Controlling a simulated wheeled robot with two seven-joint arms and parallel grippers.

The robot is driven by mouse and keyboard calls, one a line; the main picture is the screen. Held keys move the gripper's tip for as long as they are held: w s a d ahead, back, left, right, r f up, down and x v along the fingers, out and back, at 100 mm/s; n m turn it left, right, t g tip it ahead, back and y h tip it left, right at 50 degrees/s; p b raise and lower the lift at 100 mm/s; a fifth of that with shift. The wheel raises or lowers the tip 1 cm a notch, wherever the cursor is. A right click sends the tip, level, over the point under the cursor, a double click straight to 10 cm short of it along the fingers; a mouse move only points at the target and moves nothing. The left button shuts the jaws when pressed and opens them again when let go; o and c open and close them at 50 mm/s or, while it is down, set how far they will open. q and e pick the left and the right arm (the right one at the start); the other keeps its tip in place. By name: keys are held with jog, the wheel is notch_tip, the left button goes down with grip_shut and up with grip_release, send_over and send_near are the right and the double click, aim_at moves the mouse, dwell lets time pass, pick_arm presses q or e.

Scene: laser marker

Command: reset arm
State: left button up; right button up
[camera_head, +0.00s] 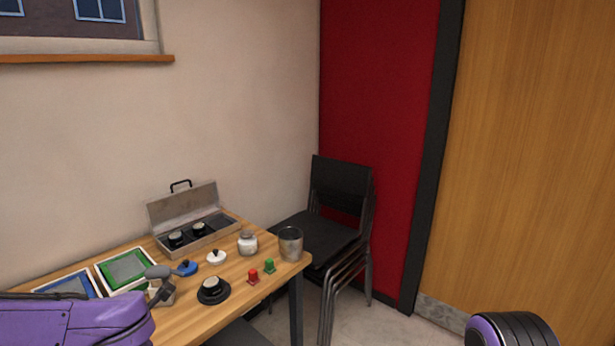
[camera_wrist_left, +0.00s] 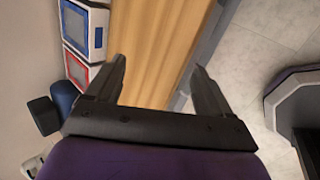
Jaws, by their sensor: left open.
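My left arm (camera_head: 75,322) comes in from the lower left in the head view, with its purple link in front of the table's near left part. My left gripper (camera_wrist_left: 158,88) shows in the left wrist view, its two black fingers spread apart with nothing between them. Wooden table top (camera_wrist_left: 150,45) and the table's edge lie beyond the fingers. The left gripper's fingers cannot be made out in the head view. A purple and black part of my body (camera_head: 512,329) shows at the lower right; my right gripper is out of view.
The wooden table (camera_head: 195,325) carries an open case (camera_head: 183,208), a green-framed tray (camera_head: 125,268), a blue-framed tray (camera_head: 68,285), a metal cup (camera_head: 290,244), a white jar (camera_head: 247,242) and small red and green pieces. Stacked black chairs (camera_head: 340,190) stand right of it. Floor shows farther right.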

pick_arm(q)
jog(key=s+f+m+t, duration=0.2)
jog(key=s+f+m, duration=0.1)
jog(key=f+m, duration=1.05)
jog(key=s+d+f+m+g+h, duration=0.1)
jog(key=s+f+m, duration=0.3)
jog(key=s+f, duration=0.5)
jog(key=s+d+f+m+g+h, duration=0.1)
jog(key=s+d+f+m+g, duration=0.2)
jog(key=s+f, duration=0.6)
jog(key=s+m, duration=0.1)
jog(key=s, duration=0.3)
jog(key=shift+s+m, duration=0.35)
jog(key=shift+s, duration=0.05)
jog(key=shift+b, duration=0.3)
